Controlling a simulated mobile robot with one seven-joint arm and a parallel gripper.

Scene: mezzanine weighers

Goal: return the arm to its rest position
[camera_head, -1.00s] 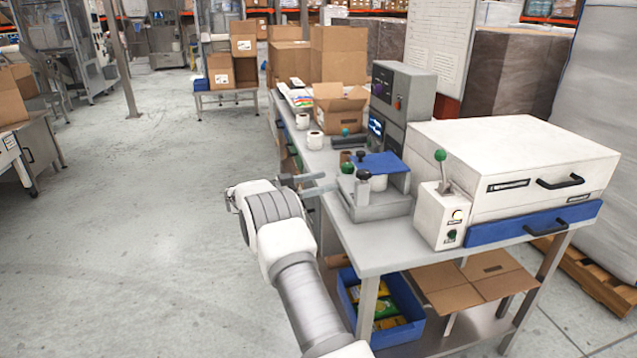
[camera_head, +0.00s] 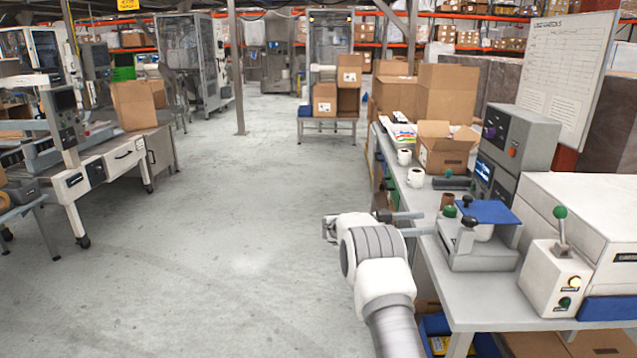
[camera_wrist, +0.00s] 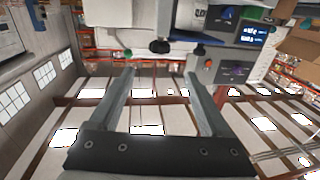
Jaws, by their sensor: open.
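My gripper (camera_head: 408,224) is at the left edge of the workbench (camera_head: 447,287) in the head view, level with the bench top or a little above it. Its fingers point right, toward the weighing device with a blue plate (camera_head: 488,212). In the wrist view my gripper (camera_wrist: 160,90) shows two grey fingers set wide apart with nothing between them. The wrist picture is upside down, with the ceiling at the bottom. I cannot tell the exact gap between the fingers and the bench.
White mugs (camera_head: 415,177) and an open cardboard box (camera_head: 446,147) stand along the bench. A grey control unit (camera_head: 516,139) and a lever box with a green knob (camera_head: 555,278) stand at right. The floor (camera_head: 230,230) left of the bench is clear.

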